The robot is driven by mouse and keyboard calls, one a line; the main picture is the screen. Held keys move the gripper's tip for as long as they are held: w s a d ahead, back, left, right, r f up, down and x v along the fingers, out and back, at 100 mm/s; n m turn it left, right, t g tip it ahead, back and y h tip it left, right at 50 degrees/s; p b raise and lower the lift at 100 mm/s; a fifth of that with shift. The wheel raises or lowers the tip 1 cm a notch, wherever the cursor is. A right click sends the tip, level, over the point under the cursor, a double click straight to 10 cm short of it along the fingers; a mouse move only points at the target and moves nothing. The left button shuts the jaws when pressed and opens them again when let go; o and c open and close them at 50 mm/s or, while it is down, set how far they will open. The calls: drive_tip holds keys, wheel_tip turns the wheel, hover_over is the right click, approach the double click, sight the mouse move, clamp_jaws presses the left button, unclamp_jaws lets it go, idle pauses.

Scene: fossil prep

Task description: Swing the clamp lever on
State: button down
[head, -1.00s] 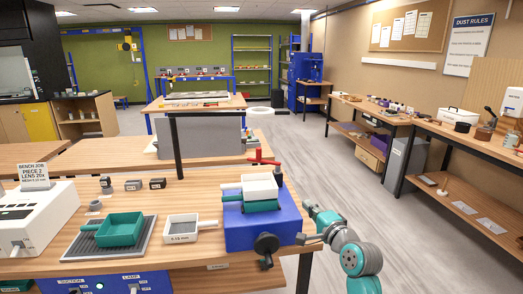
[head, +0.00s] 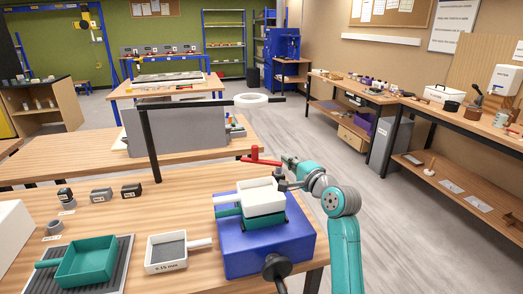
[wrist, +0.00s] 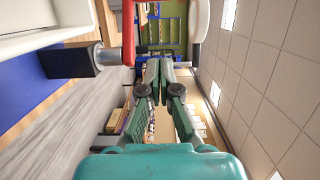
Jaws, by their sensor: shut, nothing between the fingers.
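The red clamp lever (head: 262,160) stands above the far right of a blue clamp base (head: 262,262). In the wrist view its red bar (wrist: 128,32) and dark post (wrist: 68,60) show to the left of the fingers. A white sieve (head: 262,206) sits on a green tray on the base. My gripper (head: 286,159) is just right of the lever, at about its height. In the wrist view my gripper (wrist: 160,65) has its fingertips together with nothing between them. A gap shows there between fingers and bar; I cannot tell its depth.
A dark knob (head: 276,266) juts from the base's front. Left of it lie a white sieve marked 0.15 mm (head: 166,252) and a green tray (head: 86,262) on a ribbed mat. A white ring lamp (head: 259,99) on a dark arm hangs behind the lever. Open floor lies to the right.

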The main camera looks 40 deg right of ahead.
drive_tip(key=w+d, duration=0.1)
drive_tip(key=w, duration=0.9)
drive_tip(key=shift+s+a, duration=0.25)
drive_tip(key=shift+a, duration=0.7)
drive_tip(key=shift+s+a, duration=0.25)
drive_tip(key=shift+a, duration=0.65)
